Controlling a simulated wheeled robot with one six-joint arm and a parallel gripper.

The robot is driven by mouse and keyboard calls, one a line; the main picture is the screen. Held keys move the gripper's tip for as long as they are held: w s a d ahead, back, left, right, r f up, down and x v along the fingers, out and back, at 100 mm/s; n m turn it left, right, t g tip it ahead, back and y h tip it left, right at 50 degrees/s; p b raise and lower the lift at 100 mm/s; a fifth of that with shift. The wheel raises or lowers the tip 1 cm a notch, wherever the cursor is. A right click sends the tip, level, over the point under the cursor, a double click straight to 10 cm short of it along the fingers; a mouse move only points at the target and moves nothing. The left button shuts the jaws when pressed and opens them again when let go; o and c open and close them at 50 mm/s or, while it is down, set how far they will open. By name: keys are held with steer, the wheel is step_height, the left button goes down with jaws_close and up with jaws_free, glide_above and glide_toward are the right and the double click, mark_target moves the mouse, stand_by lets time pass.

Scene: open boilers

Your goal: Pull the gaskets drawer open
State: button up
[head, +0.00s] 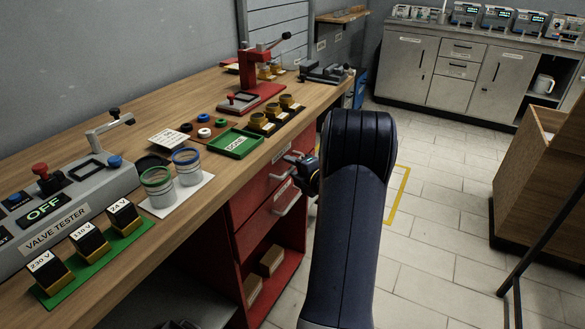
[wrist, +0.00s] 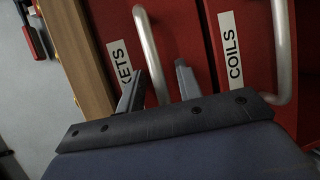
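The gaskets drawer (head: 258,187) is the upper red drawer under the wooden bench and looks shut. In the wrist view its label (wrist: 121,62) shows only the letters "KETS". Its silver bar handle (wrist: 149,45) runs down between the two fingers of my gripper (wrist: 159,88). The fingers are apart, with a gap visible on each side of the bar, so my gripper is open around the handle. In the head view my gripper (head: 304,172) is at the drawer front, partly hidden by my arm.
The coils drawer (wrist: 220,20) is just below, with its own handle (wrist: 283,50). An open red shelf (head: 285,265) with boxes is under it. A green tray (head: 237,144) sits on the bench (head: 222,100) above. The tiled floor (head: 430,220) to the right is clear up to a wooden crate (head: 525,180).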

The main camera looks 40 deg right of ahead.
steer(key=shift+c, duration=0.4)
jaws_close()
